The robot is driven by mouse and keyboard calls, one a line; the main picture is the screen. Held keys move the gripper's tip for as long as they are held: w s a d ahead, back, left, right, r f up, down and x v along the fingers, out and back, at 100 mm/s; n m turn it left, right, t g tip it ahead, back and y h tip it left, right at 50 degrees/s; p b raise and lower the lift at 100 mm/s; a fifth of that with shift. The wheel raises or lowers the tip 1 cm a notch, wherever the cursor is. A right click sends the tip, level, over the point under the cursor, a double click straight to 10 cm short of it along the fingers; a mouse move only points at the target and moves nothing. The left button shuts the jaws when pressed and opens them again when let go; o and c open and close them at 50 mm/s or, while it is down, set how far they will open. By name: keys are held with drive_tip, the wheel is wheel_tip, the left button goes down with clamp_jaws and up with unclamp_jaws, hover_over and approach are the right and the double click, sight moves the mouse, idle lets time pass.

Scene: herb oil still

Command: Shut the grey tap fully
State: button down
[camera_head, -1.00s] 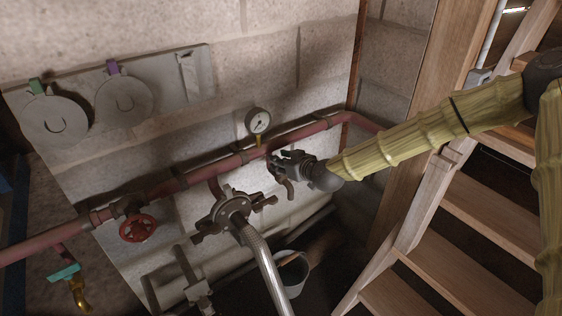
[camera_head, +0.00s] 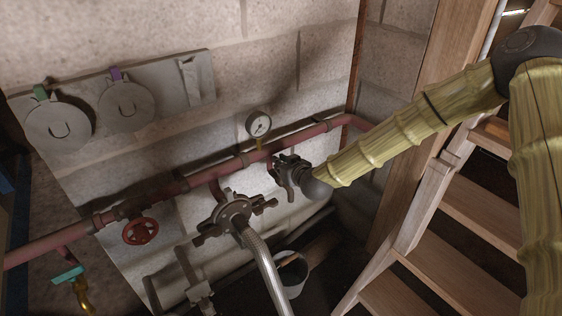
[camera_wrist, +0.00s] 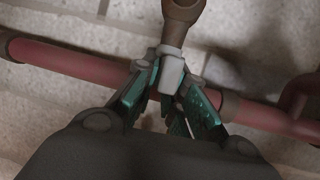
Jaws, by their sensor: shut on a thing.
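The grey tap's handle (camera_wrist: 172,72) is between my fingers in the wrist view, with a brownish metal body (camera_wrist: 183,12) beyond it at the top. My gripper (camera_wrist: 170,85) has its teal-padded fingers closed on this grey handle. In the head view my gripper (camera_head: 280,168) is at the red pipe, right of and below the pressure gauge. It hides the tap there, so I cannot tell how far the handle is turned.
The red pipe (camera_head: 178,188) runs along the wall under the gauge (camera_head: 258,124). A red handwheel (camera_head: 140,230), a flanged fitting with a hose (camera_head: 235,213) and a teal-handled tap (camera_head: 67,273) are left. A bucket (camera_head: 292,272) stands below; wooden stairs (camera_head: 440,240) rise right.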

drive_tip(key=m+h+p, duration=0.2)
drive_tip(key=m+h, duration=0.1)
drive_tip(key=m+t+h+p, duration=0.1)
drive_tip(key=m+h+p, duration=0.2)
drive_tip(key=h, duration=0.1)
drive_tip(key=shift+r+m+h, duration=0.2)
drive_tip(key=shift+m+h, duration=0.1)
drive_tip(key=m+g+h+p, duration=0.1)
drive_tip(key=m+h+p, duration=0.1)
drive_tip(key=m+h, duration=0.2)
drive_tip(key=shift+f+m+h+p, duration=0.15)
drive_tip(key=shift+m+h+p, duration=0.25)
drive_tip(key=shift+h, duration=0.2)
drive_tip(key=shift+m+g, duration=0.3)
drive_tip(key=shift+g, duration=0.1)
drive_tip(key=c, duration=1.5)
unclamp_jaws()
drive_tip(key=v, duration=1.2)
drive_tip(key=shift+a+f, duration=0.15)
drive_tip(key=shift+f, duration=0.05)
